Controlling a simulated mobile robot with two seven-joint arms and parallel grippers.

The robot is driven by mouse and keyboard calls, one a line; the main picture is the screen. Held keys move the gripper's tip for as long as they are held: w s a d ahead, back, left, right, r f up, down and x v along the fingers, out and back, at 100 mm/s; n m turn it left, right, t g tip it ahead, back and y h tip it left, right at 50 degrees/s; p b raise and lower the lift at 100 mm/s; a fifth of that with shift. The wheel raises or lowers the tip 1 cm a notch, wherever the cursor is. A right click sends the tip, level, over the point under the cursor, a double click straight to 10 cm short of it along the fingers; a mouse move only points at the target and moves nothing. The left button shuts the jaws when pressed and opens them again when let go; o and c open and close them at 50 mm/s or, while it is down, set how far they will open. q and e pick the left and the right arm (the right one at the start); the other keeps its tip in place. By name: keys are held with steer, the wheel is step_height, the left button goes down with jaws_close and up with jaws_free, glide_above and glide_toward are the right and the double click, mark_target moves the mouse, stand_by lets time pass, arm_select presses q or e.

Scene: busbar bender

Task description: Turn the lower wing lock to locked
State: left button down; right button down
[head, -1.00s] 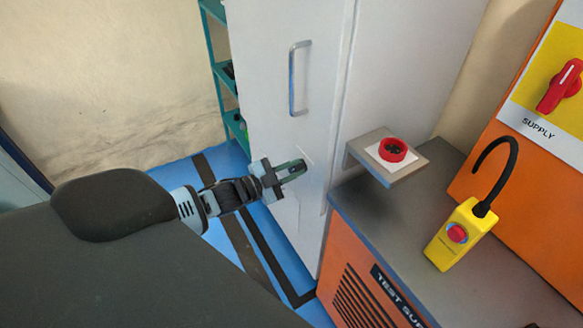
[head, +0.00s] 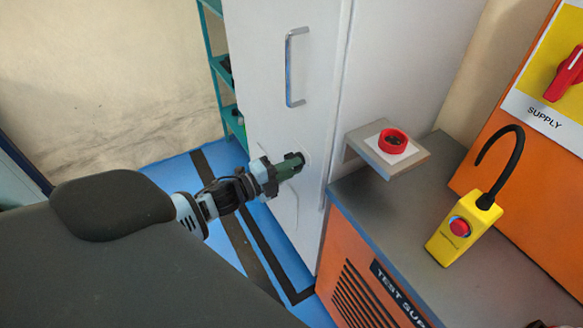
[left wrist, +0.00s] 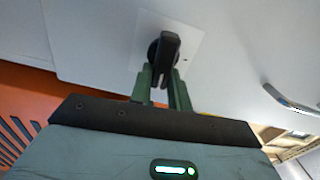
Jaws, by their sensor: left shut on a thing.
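The lower wing lock (left wrist: 167,48) is a black wing knob on a pale square plate (left wrist: 197,38) on the white cabinet door. My left gripper (left wrist: 164,75) is shut on it, with one green finger on each side of the wing. In the left wrist view the wing points roughly along the fingers, tilted slightly. In the head view my left gripper (head: 294,164) is against the lower part of the door (head: 262,90), and it hides the lock there. The lock's markings cannot be read. My right gripper is not in view.
A grey door handle (head: 290,68) is above my left gripper. To the right are a small shelf with a red ring-shaped button (head: 393,141), an orange test unit (head: 345,255) and a yellow hooked device (head: 460,232). Open blue floor lies below the door.

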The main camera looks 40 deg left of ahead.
arm_select(q)
steer(key=shift+f+m, duration=0.1)
steer(key=shift+m, duration=0.5)
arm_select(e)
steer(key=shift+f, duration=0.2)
arm_select(q)
steer(key=c, duration=1.3)
jaws_free()
steer(key=shift+b+v, duration=0.35)
steer(key=shift+v, duration=3.6)
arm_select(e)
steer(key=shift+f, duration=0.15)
arm_select(q)
steer(key=shift+d, duration=0.1)
